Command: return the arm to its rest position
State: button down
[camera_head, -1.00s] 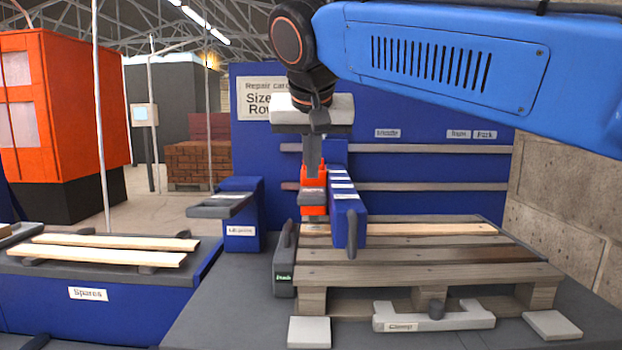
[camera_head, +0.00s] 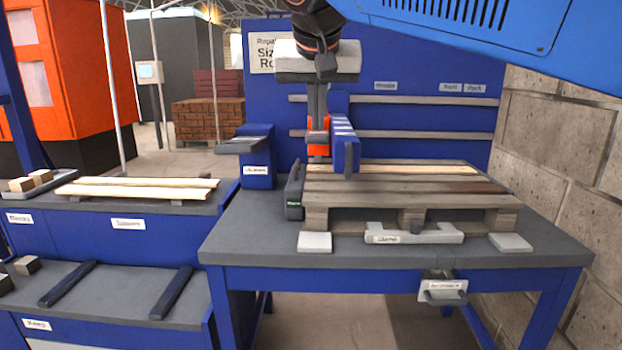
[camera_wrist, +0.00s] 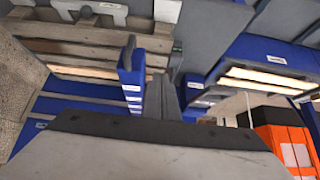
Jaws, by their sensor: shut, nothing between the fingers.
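My gripper (camera_head: 318,108) hangs from my blue arm, pointing down, in the upper middle of the head view. Its grey fingers are together with nothing between them. Their tips are in front of or just above an orange piece (camera_head: 318,145); I cannot tell whether they touch it. A blue upright piece (camera_head: 345,150) with white labels stands just to the right. In the wrist view my gripper (camera_wrist: 165,95) shows as a grey finger beside the blue piece (camera_wrist: 132,75).
The wooden pallet (camera_head: 400,200) lies on the workbench (camera_head: 250,240), with a grey clamp (camera_head: 413,233) at its front. A blue back panel (camera_head: 420,60) stands behind, a block wall (camera_head: 560,150) at right. Two pale boards (camera_head: 140,188) lie on the left stand. Floor shows under the bench.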

jog(key=s+d+f+g, duration=0.1)
jog(key=s+d+f, duration=0.2)
jog(key=d+f, duration=0.75)
jog(key=s+d+f, duration=0.5)
jog(key=s+f, duration=0.1)
jog(key=f, duration=0.3)
jog(key=s+d+f+g, duration=0.1)
jog(key=s+d+f, duration=0.5)
jog(key=f, duration=0.3)
jog(key=s+d+f, duration=0.6)
jog(key=s+f, duration=0.1)
jog(key=f, duration=0.2)
jog(key=shift+s+d+f+g, duration=0.2)
jog(key=shift+f+g, duration=0.1)
jog(key=shift+f, duration=0.1)
